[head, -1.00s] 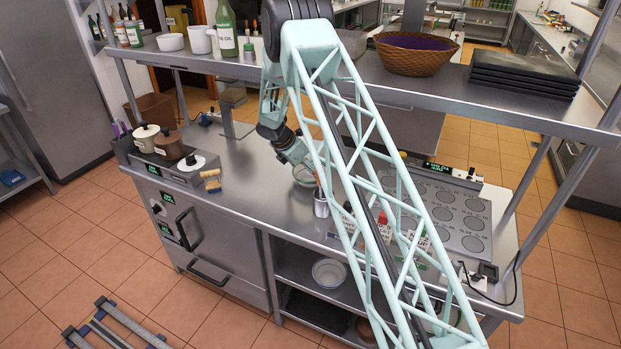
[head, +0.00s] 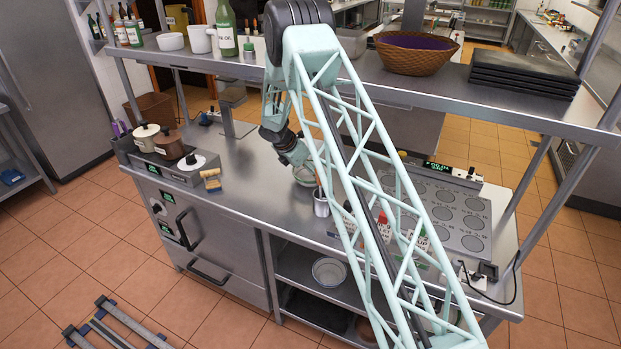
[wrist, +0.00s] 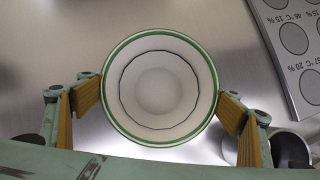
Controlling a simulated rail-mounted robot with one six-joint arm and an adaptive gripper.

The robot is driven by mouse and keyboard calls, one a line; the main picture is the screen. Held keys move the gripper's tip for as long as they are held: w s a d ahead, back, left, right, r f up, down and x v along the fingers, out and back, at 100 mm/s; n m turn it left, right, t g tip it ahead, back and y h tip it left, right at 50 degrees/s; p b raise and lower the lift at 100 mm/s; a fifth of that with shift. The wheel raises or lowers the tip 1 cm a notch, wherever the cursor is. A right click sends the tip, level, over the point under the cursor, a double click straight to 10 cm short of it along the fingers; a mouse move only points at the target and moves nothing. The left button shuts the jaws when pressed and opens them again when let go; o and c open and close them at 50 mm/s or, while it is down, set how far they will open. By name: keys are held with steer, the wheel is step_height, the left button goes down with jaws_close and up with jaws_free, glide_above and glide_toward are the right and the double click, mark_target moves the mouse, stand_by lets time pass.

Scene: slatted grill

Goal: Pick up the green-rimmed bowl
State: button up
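The green-rimmed bowl (wrist: 160,88) is white inside, with a thin dark line, and stands upright below my gripper (wrist: 160,98) in the wrist view. The yellow-padded fingers stand wide apart on either side of the bowl, their tips very close to its rim. Whether they touch it is hard to tell. In the head view the bowl (head: 304,176) is on the steel counter (head: 245,180), partly hidden by my gripper (head: 300,162) and arm.
A metal utensil cup (head: 320,204) stands close in front of the bowl. Red-capped bottles (head: 384,228) and a panel of round plates (head: 470,222) lie to the right. Pots (head: 168,146) stand at left. A shelf (head: 350,72) runs above the counter.

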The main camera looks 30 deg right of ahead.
steer(key=c, duration=0.6)
steer(key=shift+r, duration=0.15)
steer(key=shift+r, duration=1)
steer(key=shift+v, duration=0.75)
steer(key=s+a, duration=0.1)
steer(key=a, duration=0.4)
steer(key=s+a+b, duration=0.1)
steer(key=s+a, duration=0.1)
steer(key=a, duration=0.4)
steer(key=s+a+b, duration=0.1)
steer(key=a, duration=0.4)
steer(key=shift+s+a, duration=0.25)
steer(key=shift+a, duration=0.15)
